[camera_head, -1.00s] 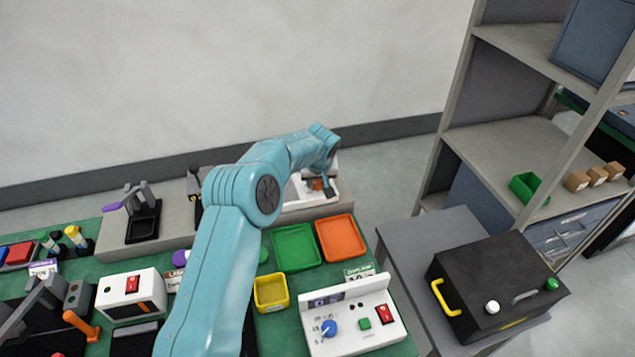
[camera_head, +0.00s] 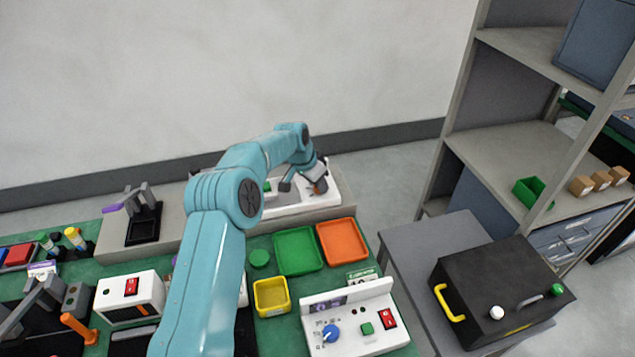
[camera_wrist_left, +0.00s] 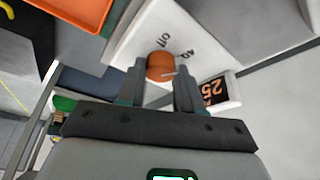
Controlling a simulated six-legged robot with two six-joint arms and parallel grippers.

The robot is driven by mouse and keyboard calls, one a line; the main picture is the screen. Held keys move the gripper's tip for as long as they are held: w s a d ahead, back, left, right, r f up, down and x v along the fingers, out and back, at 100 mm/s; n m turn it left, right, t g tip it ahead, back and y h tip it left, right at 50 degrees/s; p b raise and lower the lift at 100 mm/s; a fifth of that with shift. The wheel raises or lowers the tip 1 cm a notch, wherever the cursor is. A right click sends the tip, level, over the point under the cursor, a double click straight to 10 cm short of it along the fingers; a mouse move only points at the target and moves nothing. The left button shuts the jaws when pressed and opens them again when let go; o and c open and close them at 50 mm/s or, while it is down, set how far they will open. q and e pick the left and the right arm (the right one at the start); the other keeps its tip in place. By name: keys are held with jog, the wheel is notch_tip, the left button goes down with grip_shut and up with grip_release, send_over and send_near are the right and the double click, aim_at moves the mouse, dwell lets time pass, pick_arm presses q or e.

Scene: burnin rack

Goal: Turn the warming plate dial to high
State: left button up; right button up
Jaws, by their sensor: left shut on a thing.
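The warming plate is a white unit (camera_head: 338,191) on the raised shelf at the back of the bench. Its orange dial (camera_head: 320,187) is partly hidden by my left gripper (camera_head: 312,177) in the head view. In the left wrist view the round orange dial (camera_wrist_left: 160,66) has a pale pointer mark, with the label "off" and another short label beside it. The fingers of my left gripper (camera_wrist_left: 158,84) are shut on the dial, one on each side. A dark display (camera_wrist_left: 213,90) shows orange digits reading "25". My right gripper is not in view.
Green (camera_head: 297,250) and orange (camera_head: 342,240) trays and a yellow bin (camera_head: 271,297) lie on the green bench mat. A white panel with a blue knob (camera_head: 331,333) stands in front. A black box with a yellow handle (camera_head: 500,290) is on the grey table at right.

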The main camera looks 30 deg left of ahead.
pick_arm(q)
jog(key=m+h+p, duration=0.1)
jog(key=m, duration=0.1)
jog(key=shift+w+r+m, duration=0.1)
jog(key=shift+m, duration=0.2)
jog(key=shift+a+m+g+h+p, duration=0.1)
jog(key=shift+m+g+h+p, duration=0.35)
jog(key=shift+m+p, duration=0.7)
jog(key=shift+m, duration=0.35)
jog(key=o, duration=1)
jog(key=shift+w+f, duration=0.1)
jog(key=shift+f, duration=0.1)
